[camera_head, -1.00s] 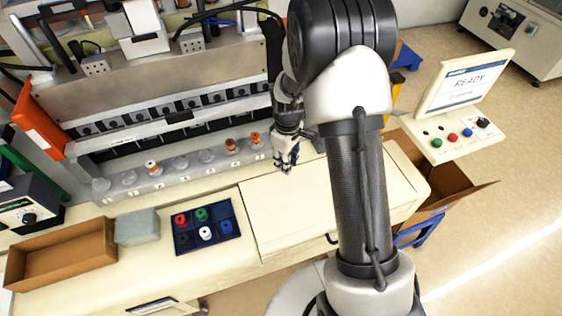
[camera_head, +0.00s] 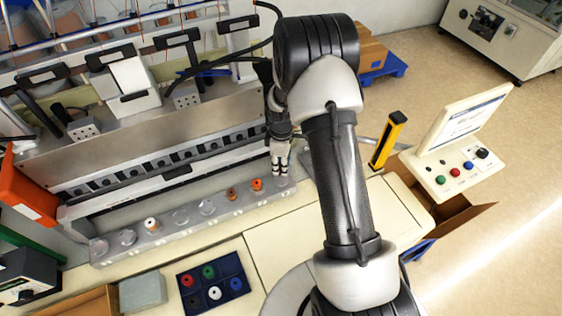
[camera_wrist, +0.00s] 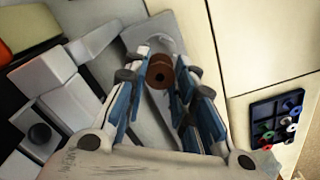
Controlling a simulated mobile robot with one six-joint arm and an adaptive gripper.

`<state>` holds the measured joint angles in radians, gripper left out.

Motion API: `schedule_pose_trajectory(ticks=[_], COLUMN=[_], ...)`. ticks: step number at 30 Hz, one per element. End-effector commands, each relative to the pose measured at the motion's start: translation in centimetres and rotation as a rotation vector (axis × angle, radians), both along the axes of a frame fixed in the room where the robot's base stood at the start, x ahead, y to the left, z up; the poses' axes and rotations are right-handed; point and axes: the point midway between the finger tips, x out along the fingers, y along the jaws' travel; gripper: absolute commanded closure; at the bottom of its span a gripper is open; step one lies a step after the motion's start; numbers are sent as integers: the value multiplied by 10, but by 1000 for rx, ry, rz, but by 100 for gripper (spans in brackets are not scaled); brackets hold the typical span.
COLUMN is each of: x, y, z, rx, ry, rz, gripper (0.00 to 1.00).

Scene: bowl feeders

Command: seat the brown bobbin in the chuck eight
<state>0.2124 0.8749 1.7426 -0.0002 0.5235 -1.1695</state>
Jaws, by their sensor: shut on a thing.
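The brown bobbin (camera_wrist: 160,74) is between the fingers of my gripper (camera_wrist: 163,95) in the wrist view, with its round end and dark centre hole facing the camera. My gripper is shut on it. In the head view my gripper (camera_head: 280,170) is at the right end of the grey chuck rail (camera_head: 165,236), where chuck eight is. The fingers hide the bobbin and that chuck there. In the wrist view the rail's end (camera_wrist: 150,36) lies just beyond the bobbin. I cannot tell whether the bobbin touches the chuck.
A white-and-orange bobbin (camera_head: 151,225), an orange-brown bobbin (camera_head: 232,194) and an orange bobbin (camera_head: 257,185) stand on the rail. Clear cups (camera_head: 181,216) stand between. A blue tray (camera_head: 240,267) holds several bobbins. The machine front (camera_head: 130,140) rises close behind the rail.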

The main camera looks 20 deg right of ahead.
Motion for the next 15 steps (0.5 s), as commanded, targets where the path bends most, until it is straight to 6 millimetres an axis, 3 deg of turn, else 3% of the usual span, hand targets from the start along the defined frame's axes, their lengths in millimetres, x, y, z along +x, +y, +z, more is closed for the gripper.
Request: schedule_pose_trajectory(ticks=[6,15], x=[0,0], y=[0,0], z=[-25,-31], rx=[0,-1], ry=[0,-1], rz=[0,-1], gripper=[92,92])
